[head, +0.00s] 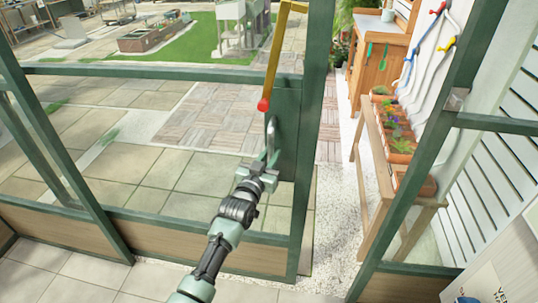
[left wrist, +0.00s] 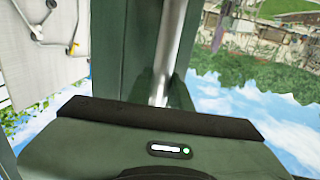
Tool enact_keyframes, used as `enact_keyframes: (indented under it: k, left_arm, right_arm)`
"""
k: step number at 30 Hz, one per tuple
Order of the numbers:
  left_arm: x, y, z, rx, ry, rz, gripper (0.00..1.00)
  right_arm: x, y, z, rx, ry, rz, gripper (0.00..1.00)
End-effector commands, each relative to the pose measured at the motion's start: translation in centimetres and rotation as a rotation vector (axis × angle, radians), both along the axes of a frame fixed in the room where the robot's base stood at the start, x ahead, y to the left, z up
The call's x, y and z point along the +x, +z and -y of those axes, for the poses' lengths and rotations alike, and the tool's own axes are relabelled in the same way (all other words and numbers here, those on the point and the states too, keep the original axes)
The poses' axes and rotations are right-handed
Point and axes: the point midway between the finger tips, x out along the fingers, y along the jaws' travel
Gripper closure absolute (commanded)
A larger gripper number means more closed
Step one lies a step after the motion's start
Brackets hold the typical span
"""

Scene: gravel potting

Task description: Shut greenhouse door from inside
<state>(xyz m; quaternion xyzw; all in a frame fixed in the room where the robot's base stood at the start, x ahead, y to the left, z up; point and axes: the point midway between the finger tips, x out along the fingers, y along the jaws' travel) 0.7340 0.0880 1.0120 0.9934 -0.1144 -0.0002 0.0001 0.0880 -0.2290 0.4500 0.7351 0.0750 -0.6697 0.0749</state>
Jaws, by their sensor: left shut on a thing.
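The greenhouse door (head: 308,150) is a green-framed glass leaf with a wooden lower panel. A wide gap shows between its right edge and the green post (head: 424,150) on the right, so it stands open. Its curved metal handle (head: 271,132) sits on a green plate near that edge. My left gripper (head: 268,162) is shut on the handle, at its lower part. In the left wrist view the handle (left wrist: 168,50) shows as a silver bar beside the green frame, running down behind my gripper body; the fingertips are hidden there. My right gripper is in neither view.
Through the gap are a gravel strip (head: 345,225), a wooden bench (head: 371,160) with potted plants, and a wooden cabinet (head: 378,68). Paving (head: 60,278) lies clear at the lower left.

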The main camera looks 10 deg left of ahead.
Motion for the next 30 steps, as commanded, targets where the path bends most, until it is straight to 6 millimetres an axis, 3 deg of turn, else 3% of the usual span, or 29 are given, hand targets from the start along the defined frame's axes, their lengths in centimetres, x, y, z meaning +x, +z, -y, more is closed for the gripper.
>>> enact_keyframes:
  k: [7, 8, 9, 10, 22, 30]
  left_arm:
    - [-0.1, -0.2, 0.2, -0.001, -0.003, -0.003, 1.00]
    - [-0.1, -0.2, 0.2, -0.001, -0.003, -0.003, 0.75]
    - [-0.1, -0.2, 0.2, -0.001, -0.003, -0.003, 0.64]
    - [-0.1, -0.2, 0.2, -0.001, -0.003, -0.003, 0.59]
    - [-0.5, -0.1, 0.0, -0.002, -0.001, 0.000, 0.59]
    - [-4.1, -0.3, -0.8, -0.002, -0.002, -0.001, 0.59]
  right_arm:
    - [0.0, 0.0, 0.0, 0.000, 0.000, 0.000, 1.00]
    - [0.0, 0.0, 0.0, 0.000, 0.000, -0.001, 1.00]
    - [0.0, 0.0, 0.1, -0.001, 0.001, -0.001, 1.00]
    - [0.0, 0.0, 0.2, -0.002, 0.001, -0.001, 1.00]
    - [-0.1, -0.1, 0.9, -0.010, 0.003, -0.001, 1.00]
    - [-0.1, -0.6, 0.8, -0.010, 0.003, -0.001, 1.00]
